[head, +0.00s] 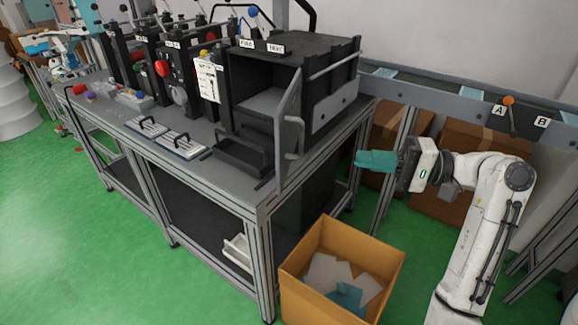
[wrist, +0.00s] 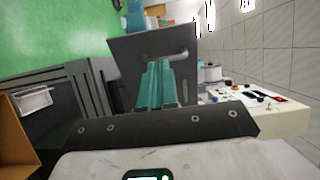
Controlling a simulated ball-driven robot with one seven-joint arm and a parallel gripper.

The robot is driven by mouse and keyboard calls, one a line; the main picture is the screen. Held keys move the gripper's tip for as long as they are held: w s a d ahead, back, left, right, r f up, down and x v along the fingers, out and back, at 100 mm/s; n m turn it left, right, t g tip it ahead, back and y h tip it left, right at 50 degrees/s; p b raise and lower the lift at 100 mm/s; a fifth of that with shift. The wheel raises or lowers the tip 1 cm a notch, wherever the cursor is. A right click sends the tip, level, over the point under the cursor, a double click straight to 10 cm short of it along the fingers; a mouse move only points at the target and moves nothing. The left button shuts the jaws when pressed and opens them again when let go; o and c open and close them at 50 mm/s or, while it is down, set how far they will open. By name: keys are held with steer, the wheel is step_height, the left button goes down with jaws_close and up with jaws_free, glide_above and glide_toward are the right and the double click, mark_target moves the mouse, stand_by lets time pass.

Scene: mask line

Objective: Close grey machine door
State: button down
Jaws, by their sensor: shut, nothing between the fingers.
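The grey machine door (head: 288,128) stands open, swung out from the front of the black machine (head: 300,70) at the near end of the bench. Its bar handle (head: 294,136) is on the face toward my arm. My gripper (head: 360,161) is to the right of the door, past the bench end, with its teal fingers pointing left and shut on nothing. In the wrist view the door (wrist: 135,45) and its handle (wrist: 168,54) show beyond the shut teal fingers (wrist: 163,66). The fingers overlap the door there; I cannot tell any contact from that view.
The bench (head: 130,130) carries several machines and a black tray (head: 245,155) by the door. An open cardboard box (head: 300,290) with teal and pale scraps stands on the floor below my gripper. A conveyor rail (head: 430,97) runs behind my arm, above brown boxes (head: 455,160).

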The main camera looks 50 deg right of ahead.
mark_target(281, 150)
steer(key=p+x, duration=0.1)
steer(key=x, duration=1.3)
steer(key=shift+a, duration=0.1)
steer(key=shift+p, duration=0.3)
